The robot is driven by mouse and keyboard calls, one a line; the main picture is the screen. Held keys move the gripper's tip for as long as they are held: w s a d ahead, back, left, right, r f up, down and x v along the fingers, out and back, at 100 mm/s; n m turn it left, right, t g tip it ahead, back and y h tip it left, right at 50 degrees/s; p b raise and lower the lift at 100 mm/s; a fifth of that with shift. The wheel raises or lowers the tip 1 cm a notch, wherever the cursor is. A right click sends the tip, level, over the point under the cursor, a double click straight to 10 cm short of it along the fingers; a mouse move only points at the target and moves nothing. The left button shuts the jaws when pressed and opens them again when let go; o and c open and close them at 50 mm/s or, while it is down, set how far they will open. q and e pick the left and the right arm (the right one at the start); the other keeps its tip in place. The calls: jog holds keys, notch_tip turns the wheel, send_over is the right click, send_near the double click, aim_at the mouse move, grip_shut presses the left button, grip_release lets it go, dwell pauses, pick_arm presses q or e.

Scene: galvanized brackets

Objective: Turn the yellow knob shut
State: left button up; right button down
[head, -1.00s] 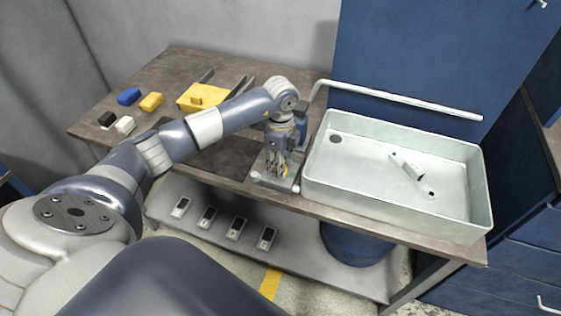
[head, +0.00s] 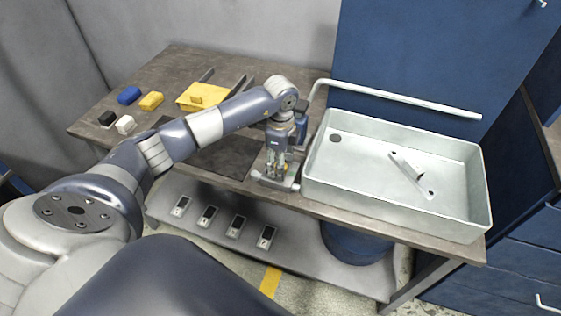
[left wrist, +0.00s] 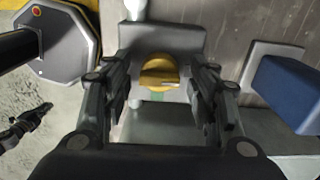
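The yellow knob (left wrist: 160,72) shows in the left wrist view between the two fingers of my left gripper (left wrist: 160,100). There is a gap on each side of the knob, so the fingers are open and around it without closing on it. The knob sits on a grey fitting with a pale pipe stub. In the head view my left gripper (head: 277,170) points down over this fitting (head: 275,183) at the bench's front edge, left of the sink. The fingers largely hide the knob there. My right gripper is not seen.
A pale sink tray (head: 470,200) stands just right of the gripper, with a white pipe (head: 400,98) behind it. A yellow tray (head: 205,95) and several small blocks lie at the bench's left. A lower shelf (head: 290,262) holds several small devices.

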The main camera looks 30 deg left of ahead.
pick_arm(q)
notch_tip(320, 180, up, 12)
dwell(0.7)
dwell(0.4)
